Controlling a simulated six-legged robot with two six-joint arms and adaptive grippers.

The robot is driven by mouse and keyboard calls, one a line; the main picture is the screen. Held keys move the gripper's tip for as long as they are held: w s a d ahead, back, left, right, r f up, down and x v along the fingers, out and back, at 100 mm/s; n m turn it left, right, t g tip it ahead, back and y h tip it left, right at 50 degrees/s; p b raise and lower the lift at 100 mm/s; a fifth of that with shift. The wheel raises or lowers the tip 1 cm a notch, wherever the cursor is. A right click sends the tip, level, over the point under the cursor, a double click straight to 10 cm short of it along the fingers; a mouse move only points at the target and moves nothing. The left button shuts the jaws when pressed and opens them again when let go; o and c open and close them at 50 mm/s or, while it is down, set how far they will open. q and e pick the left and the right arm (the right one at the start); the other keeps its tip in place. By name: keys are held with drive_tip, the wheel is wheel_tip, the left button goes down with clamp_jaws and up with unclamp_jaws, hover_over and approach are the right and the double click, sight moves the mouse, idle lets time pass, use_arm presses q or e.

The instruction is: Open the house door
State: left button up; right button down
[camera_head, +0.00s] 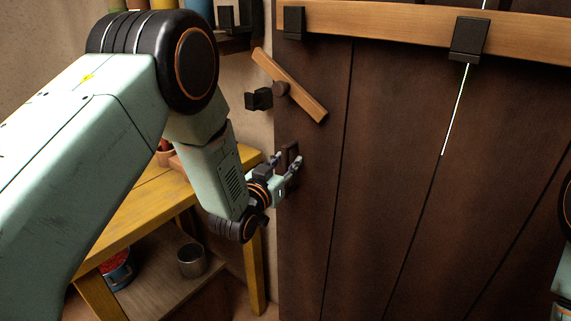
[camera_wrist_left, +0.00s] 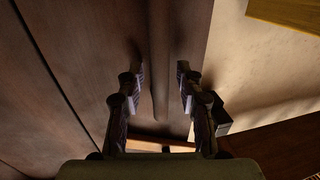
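The house door (camera_head: 390,150) is dark brown planks and looks shut. A wooden turn latch (camera_head: 300,95) is tilted at its upper left edge, with a black catch (camera_head: 259,99) on the wall beside it. My left gripper (camera_head: 283,163) is at the door's left edge, by a dark handle (camera_head: 291,150) that it partly hides. In the left wrist view the gripper (camera_wrist_left: 161,75) is open, with its fingers either side of the upright handle bar (camera_wrist_left: 158,60) and gaps showing on both sides. My right gripper is out of view; only a bit of my right arm shows.
A wooden bar (camera_head: 390,25) crosses the door's top in black brackets (camera_head: 468,39). A yellow table (camera_head: 150,205) stands left of the door, under my left arm. A metal cup (camera_head: 191,260) is on its lower shelf.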

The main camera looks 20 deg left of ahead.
use_arm(q)
drive_tip(key=shift+s+r, duration=0.1)
drive_tip(key=shift+s, duration=0.05)
drive_tip(key=shift+c, duration=1.4)
clamp_jaws()
drive_tip(key=shift+s+a, duration=0.1)
